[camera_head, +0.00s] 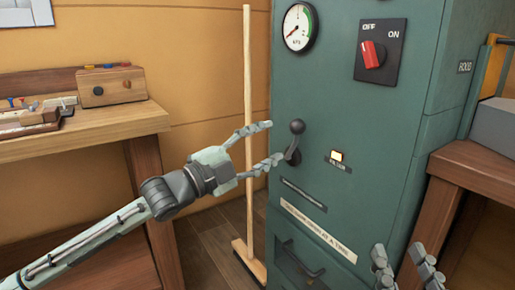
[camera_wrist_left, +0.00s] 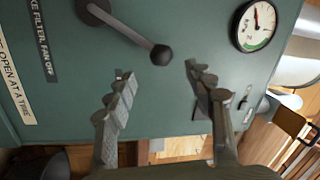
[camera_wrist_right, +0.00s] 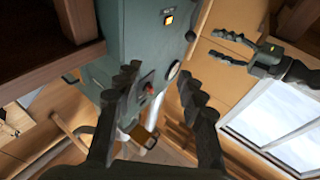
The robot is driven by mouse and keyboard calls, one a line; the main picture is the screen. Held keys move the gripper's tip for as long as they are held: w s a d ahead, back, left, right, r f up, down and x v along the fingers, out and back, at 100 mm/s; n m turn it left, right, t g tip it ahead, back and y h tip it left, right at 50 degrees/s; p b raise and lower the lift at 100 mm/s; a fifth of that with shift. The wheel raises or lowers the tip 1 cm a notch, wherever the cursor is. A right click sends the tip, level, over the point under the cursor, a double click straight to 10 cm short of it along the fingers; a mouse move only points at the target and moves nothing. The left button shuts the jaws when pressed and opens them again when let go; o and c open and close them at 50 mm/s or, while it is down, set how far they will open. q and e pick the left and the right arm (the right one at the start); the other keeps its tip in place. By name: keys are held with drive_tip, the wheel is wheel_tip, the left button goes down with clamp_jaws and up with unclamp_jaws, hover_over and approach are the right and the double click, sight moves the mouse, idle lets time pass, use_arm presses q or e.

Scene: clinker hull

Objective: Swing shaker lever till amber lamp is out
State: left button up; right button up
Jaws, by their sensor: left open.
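The green cabinet (camera_head: 345,100) carries the shaker lever (camera_head: 297,128), a dark arm with a round knob, pointing up. In the left wrist view the lever's knob (camera_wrist_left: 162,54) lies just beyond the fingertips, between their lines. My left gripper (camera_head: 273,143) is open, its fingers left of the lever, with nothing between them. The lamp (camera_head: 336,156) right of the lever glows pale; in the right wrist view the lamp (camera_wrist_right: 168,19) glows amber. My right gripper (camera_head: 405,262) is open and empty, low in front of the cabinet's right side.
A red switch (camera_head: 372,54) points toward OFF below the cabinet's top, beside a gauge (camera_head: 299,27). A broom (camera_head: 248,120) stands behind my left gripper. A workbench (camera_head: 105,120) is at left, and a wooden bench (camera_head: 485,165) at right. A drawer handle (camera_head: 300,258) sits low.

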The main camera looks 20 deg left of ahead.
use_arm(q)
drive_tip(key=shift+v, duration=1.3)
